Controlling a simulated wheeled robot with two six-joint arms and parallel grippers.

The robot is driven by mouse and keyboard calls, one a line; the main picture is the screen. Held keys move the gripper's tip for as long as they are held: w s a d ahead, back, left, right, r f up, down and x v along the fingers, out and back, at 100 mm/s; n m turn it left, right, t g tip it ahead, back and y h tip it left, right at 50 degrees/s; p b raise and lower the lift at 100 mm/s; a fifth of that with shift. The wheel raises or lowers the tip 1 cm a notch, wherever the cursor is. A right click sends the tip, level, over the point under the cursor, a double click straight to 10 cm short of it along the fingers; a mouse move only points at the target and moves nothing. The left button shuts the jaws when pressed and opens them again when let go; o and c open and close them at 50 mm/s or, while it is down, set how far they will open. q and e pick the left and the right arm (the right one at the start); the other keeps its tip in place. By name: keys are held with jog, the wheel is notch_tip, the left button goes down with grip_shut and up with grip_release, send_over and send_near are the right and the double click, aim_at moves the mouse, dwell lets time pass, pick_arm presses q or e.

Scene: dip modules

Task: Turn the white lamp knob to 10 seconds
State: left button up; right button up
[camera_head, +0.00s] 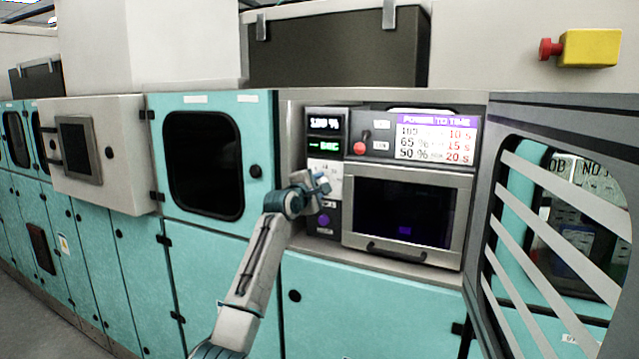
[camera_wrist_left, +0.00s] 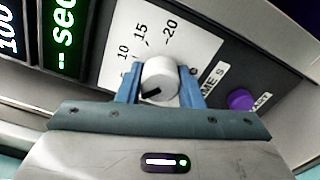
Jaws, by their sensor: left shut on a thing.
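The white lamp knob (camera_wrist_left: 160,76) sits on a white dial plate (camera_wrist_left: 180,40) marked 10, 15 and 20. A further mark below 10 is partly hidden by a finger. A black mark on the knob's face shows at its lower left, away from the 10. My left gripper (camera_wrist_left: 161,84) is shut on the knob, a blue finger on each side. In the head view my left gripper (camera_head: 318,184) is at the control panel and hides the knob. My right gripper is in neither view.
The display (camera_head: 324,124) reads 100 % with dashes before "sec". The sign (camera_head: 437,139) pairs 100 with 10 s. A purple button (camera_wrist_left: 241,100) is right of the knob. The lamp chamber (camera_head: 405,212) is beside the panel; a striped door (camera_head: 507,300) stands open at right.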

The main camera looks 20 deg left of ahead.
pick_arm(q)
jog(key=m, duration=0.5)
jog(key=shift+m+p, duration=0.3)
jog(key=shift+p, duration=0.1)
jog(key=m, duration=0.4)
jog(key=shift+m, duration=0.3)
jog(key=o, duration=1)
jog(key=shift+c, duration=0.2)
